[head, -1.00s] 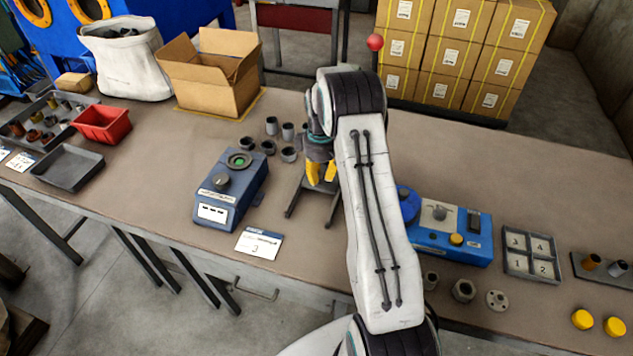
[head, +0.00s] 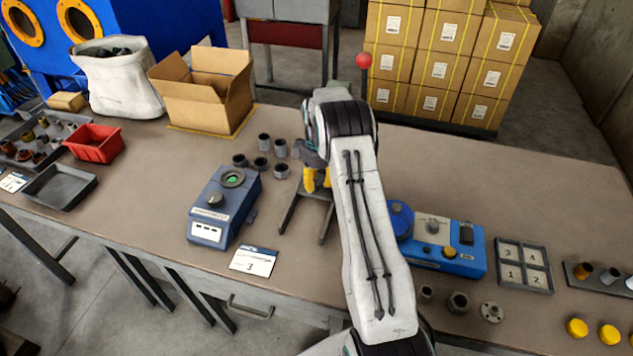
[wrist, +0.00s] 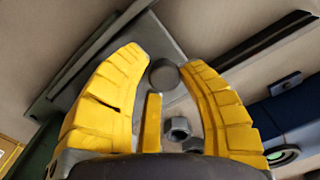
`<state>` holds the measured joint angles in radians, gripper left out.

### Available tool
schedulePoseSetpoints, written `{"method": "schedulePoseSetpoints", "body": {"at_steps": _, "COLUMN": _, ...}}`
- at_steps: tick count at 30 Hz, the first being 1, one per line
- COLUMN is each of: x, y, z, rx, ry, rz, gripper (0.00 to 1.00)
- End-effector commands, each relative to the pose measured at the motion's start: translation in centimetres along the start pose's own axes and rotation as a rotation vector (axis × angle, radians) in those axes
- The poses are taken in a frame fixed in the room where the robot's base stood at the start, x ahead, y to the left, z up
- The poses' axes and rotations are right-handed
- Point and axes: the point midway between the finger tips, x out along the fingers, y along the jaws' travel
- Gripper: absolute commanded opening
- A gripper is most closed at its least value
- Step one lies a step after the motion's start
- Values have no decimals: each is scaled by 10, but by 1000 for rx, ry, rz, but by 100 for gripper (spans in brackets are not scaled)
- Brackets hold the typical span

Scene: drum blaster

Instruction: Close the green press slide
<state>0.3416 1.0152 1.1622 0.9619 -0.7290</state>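My gripper (head: 318,180) points down over the table, its yellow fingers in front of a dark metal frame with two rails (head: 288,212). In the wrist view the fingers (wrist: 163,68) are apart, with a round grey knob (wrist: 163,76) showing between the tips. I cannot tell whether they touch it. A grey plate (wrist: 165,32) lies beyond the knob. A yellow strip (wrist: 152,122) and a hex nut (wrist: 179,128) show between the fingers. A dark green surface (wrist: 38,155) shows at lower left, perhaps part of the press. My arm and gripper hide much of the press and slide.
A blue device (head: 223,205) with a green disc stands left of the gripper, near several grey cylinders (head: 265,142). A blue unit (head: 445,248) stands right of my arm. A numbered tray (head: 523,266) is farther right. Bare tabletop lies behind my arm to the right.

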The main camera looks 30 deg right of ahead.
Motion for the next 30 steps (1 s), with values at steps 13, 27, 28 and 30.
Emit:
{"method": "schedulePoseSetpoints", "body": {"at_steps": 13, "x": -1, "y": -1, "z": 0, "rx": -1, "ry": -1, "rz": -1, "gripper": 53}}
{"method": "schedulePoseSetpoints", "body": {"at_steps": 27, "x": -57, "y": 0, "z": -1, "rx": -1, "ry": 1, "rz": 1, "gripper": 53}}
{"method": "schedulePoseSetpoints", "body": {"at_steps": 28, "x": -62, "y": 0, "z": -1, "rx": -1, "ry": 2, "rz": 2, "gripper": 53}}
{"method": "schedulePoseSetpoints", "body": {"at_steps": 30, "x": -74, "y": 0, "z": -1, "rx": -1, "ry": 2, "rz": 2, "gripper": 53}}
